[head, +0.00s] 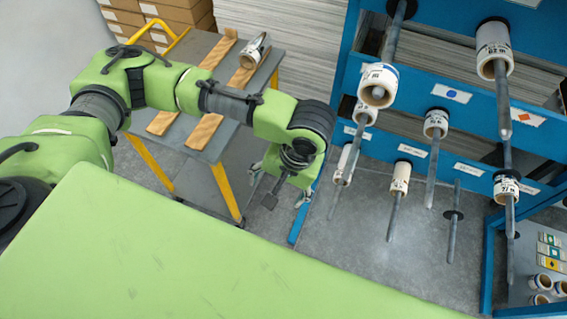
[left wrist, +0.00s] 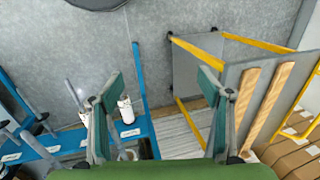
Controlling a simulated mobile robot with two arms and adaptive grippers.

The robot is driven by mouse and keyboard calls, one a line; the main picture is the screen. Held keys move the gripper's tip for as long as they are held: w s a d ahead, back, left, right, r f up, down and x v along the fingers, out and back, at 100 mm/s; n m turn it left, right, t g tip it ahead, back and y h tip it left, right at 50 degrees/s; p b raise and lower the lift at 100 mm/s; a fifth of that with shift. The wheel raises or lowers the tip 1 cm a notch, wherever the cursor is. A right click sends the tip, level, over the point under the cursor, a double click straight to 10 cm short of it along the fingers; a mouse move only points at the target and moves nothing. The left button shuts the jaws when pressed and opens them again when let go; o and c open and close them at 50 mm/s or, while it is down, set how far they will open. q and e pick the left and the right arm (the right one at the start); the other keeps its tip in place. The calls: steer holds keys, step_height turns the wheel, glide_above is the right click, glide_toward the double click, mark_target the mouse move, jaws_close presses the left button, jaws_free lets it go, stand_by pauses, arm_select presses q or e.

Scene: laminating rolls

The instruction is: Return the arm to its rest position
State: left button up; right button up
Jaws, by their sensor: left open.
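My left arm (head: 235,103) comes in from the left in the head view and reaches across, in front of the cart. Its left gripper (head: 285,195) hangs at the arm's end, between the cart and the blue rack. In the left wrist view the left gripper (left wrist: 157,115) shows two fingers wide apart with nothing between them. Grey floor and part of the blue rack show beyond the fingers. My right gripper is in neither view.
The blue rack (head: 440,80) at the right has rods sticking out, several with white rolls (head: 399,177). Cardboard boxes (head: 180,15) stand behind. Floor (head: 370,250) below the rack is clear.

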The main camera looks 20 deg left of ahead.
arm_select(q)
steer(key=w+d+f+t+h, duration=0.2)
steer(key=w+d+f+h, duration=0.3)
steer(key=w+d+f, duration=0.6)
steer(key=w+a+f+t+b, duration=0.1)
steer(key=a+f, duration=0.2)
steer(key=f, duration=0.6)
steer(key=w+a+f+t+b, duration=0.1)
steer(key=w+a+f, duration=0.1)
steer(key=f, duration=0.6)
steer(key=s+a+f+y, duration=0.1)
steer(key=s+a+f, duration=0.4)
steer(key=s+f, duration=0.3)
steer(key=s+a+f, duration=0.5)
steer(key=s+f, duration=0.3)
steer(key=s, duration=0.1)
steer(key=s+a+f+g, duration=0.1)
steer(key=s+f, duration=0.1)
steer(key=s, duration=0.6)
steer(key=s+a+f+m+g+y, duration=0.1)
steer(key=s+a+f, duration=0.1)
steer(key=s, duration=0.6)
steer(key=s+a+f+m, duration=0.1)
steer(key=s+a+f, duration=0.1)
steer(key=s, duration=0.6)
steer(key=shift+s+f+g, duration=0.35)
steer(key=shift+f+g, duration=0.05)
steer(key=shift+f, duration=0.45)
steer(key=shift+a, duration=0.1)
